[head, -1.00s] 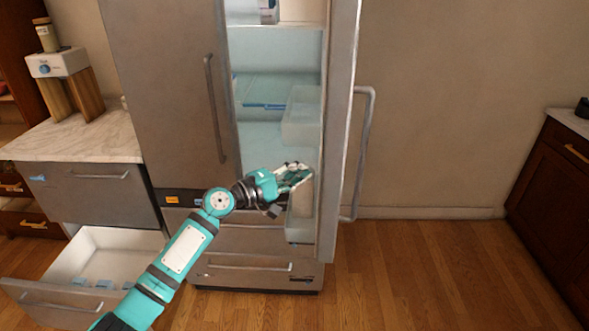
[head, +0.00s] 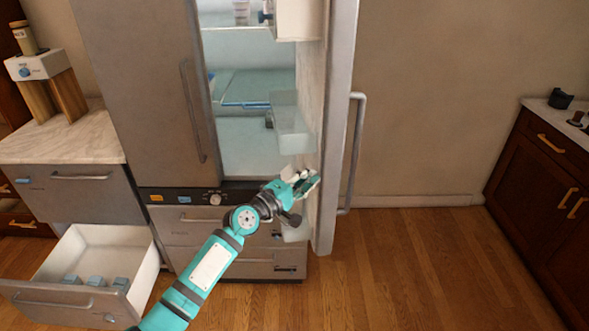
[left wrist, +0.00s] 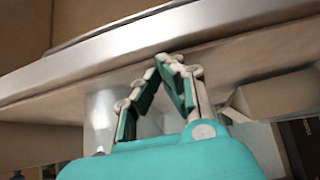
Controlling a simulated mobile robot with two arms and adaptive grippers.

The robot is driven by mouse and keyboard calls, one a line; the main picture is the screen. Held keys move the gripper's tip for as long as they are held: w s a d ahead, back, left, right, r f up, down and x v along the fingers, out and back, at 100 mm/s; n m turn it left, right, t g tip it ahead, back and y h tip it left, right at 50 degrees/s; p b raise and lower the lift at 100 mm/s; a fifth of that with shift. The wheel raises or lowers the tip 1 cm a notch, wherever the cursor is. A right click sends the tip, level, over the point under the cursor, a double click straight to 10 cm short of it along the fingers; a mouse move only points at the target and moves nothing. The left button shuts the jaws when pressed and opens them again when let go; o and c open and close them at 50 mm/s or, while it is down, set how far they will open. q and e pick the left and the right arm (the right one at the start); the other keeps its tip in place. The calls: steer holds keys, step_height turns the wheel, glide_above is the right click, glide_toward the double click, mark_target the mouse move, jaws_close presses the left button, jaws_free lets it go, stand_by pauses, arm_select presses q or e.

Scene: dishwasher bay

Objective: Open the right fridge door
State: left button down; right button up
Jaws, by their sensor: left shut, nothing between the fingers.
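The right fridge door (head: 340,110) stands open, swung out toward me, with its grey handle (head: 355,150) on its outer right side. Clear and white bins line its inner face. The left fridge door (head: 140,90) is closed. My left gripper (head: 312,180) is at the inner side of the right door, near its lower bins. In the left wrist view the fingers (left wrist: 168,62) meet at their tips, empty, close to the door's inner face and edge (left wrist: 150,45); I cannot tell whether they touch it. My right gripper does not show.
An open white drawer (head: 145,262) juts out at lower left below a marble counter (head: 60,135). A dark cabinet (head: 545,190) stands at the right. The wood floor (head: 420,260) between door and cabinet is clear.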

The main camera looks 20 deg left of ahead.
mark_target(351, 174)
arm_select(q)
steer(key=w+d, duration=0.1)
steer(key=d, duration=0.2)
steer(key=w+d, duration=0.2)
steer(key=d, duration=0.2)
steer(key=w+d, duration=0.1)
steer(key=d, duration=0.2)
steer(key=shift+w+d, duration=0.6)
steer(key=shift+d, duration=0.25)
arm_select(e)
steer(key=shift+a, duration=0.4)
